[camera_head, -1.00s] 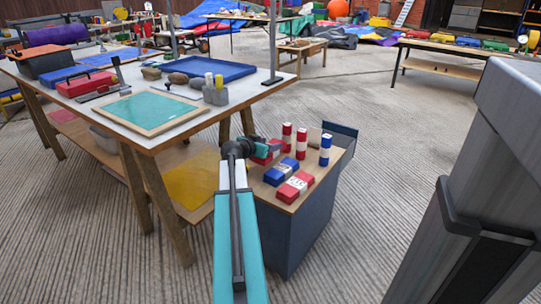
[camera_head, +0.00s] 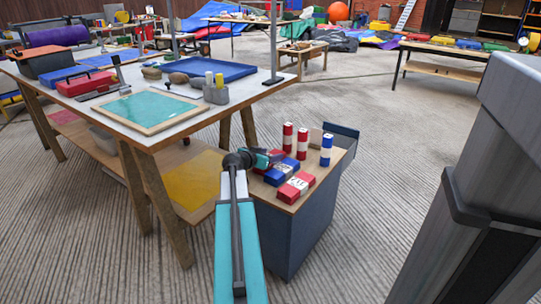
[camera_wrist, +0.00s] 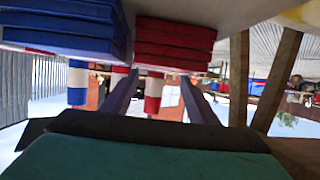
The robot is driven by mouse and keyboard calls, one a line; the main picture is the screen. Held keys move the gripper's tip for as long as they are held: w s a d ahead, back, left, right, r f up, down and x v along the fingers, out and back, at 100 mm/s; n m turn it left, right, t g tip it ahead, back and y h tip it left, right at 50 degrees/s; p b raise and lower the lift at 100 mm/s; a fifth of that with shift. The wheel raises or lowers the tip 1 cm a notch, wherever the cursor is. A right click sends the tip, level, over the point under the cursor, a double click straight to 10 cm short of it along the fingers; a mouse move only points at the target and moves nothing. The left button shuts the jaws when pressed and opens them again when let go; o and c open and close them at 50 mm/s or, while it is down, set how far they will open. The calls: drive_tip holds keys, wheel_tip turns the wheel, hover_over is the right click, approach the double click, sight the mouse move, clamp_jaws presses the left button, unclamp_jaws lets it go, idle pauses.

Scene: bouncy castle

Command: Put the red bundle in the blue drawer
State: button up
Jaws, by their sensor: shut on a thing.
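My gripper (camera_head: 268,158) reaches over the top of a small cabinet, pointing right. In the wrist view, which is upside down, its two dark fingers (camera_wrist: 160,85) are shut on a red bundle (camera_wrist: 175,45) of stacked layers. This red bundle (camera_head: 277,154) is partly hidden by the gripper in the head view. Whether it touches the cabinet top cannot be told. The blue drawer (camera_head: 343,134) stands pulled out at the cabinet's far right side; its inside is mostly hidden.
On the cabinet top (camera_head: 270,193) are a blue bundle (camera_head: 282,172), another red bundle (camera_head: 296,187), two red-and-white rolls (camera_head: 302,142) and a blue-and-white roll (camera_head: 326,150). A cluttered worktable (camera_head: 195,125) stands left.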

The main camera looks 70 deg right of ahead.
drive_tip(key=o, duration=0.9)
drive_tip(key=shift+c, duration=0.2)
drive_tip(key=shift+r, duration=0.1)
drive_tip(key=p+v, duration=0.3)
drive_tip(key=v, duration=0.9)
drive_tip(key=shift+c, duration=0.2)
